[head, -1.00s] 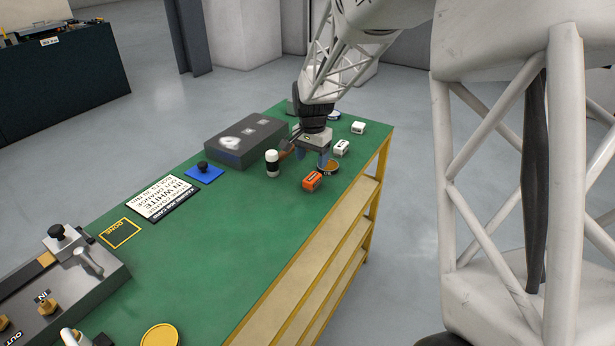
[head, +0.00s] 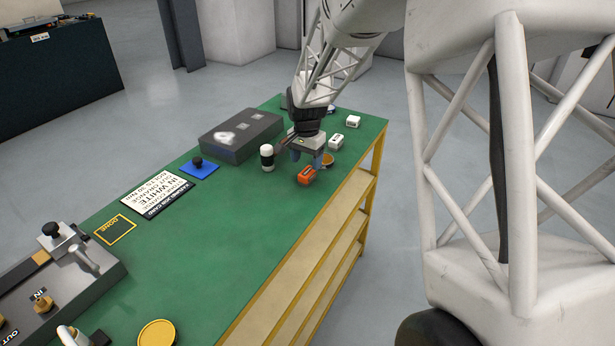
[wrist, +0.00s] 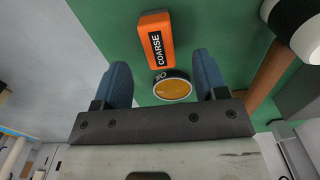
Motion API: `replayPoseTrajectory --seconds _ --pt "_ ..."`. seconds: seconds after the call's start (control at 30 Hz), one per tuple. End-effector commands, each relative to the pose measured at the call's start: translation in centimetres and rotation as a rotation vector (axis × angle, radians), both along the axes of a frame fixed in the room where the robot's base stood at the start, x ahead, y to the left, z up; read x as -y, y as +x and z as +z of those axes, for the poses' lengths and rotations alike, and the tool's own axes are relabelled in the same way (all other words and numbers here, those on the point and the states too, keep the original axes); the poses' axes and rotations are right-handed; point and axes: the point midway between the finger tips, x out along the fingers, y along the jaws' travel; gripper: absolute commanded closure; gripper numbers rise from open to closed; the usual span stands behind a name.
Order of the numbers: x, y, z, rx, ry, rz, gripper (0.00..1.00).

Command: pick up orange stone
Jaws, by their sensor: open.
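The orange stone (head: 306,175) is a small block lying on the green bench top near its right edge. In the wrist view the orange stone (wrist: 156,40) carries a black label reading COARSE and lies beyond the fingertips, roughly centred between them. My gripper (head: 306,160) is over the bench close to the stone, with its fingers pointing down. In the wrist view its two blue fingers (wrist: 162,75) are spread apart with nothing held between them. Whether a finger touches the stone cannot be told.
A round tin (wrist: 172,86) with an amber top shows between my fingers. A white-and-black cylinder (head: 267,157) stands left of my gripper. White blocks (head: 336,141) lie behind it. A grey box (head: 240,136) stands back left. The bench's front middle (head: 230,240) is clear.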

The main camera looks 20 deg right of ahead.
Motion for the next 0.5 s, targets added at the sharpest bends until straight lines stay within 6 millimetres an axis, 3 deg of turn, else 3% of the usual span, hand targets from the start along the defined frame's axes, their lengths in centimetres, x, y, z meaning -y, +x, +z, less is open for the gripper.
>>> replayPoseTrajectory --seconds 0.27,0.5 --pt "0.0 0.0 -0.1 0.000 0.000 0.000 0.34" --pt "0.2 0.0 -1.8 0.000 0.000 0.000 0.34"
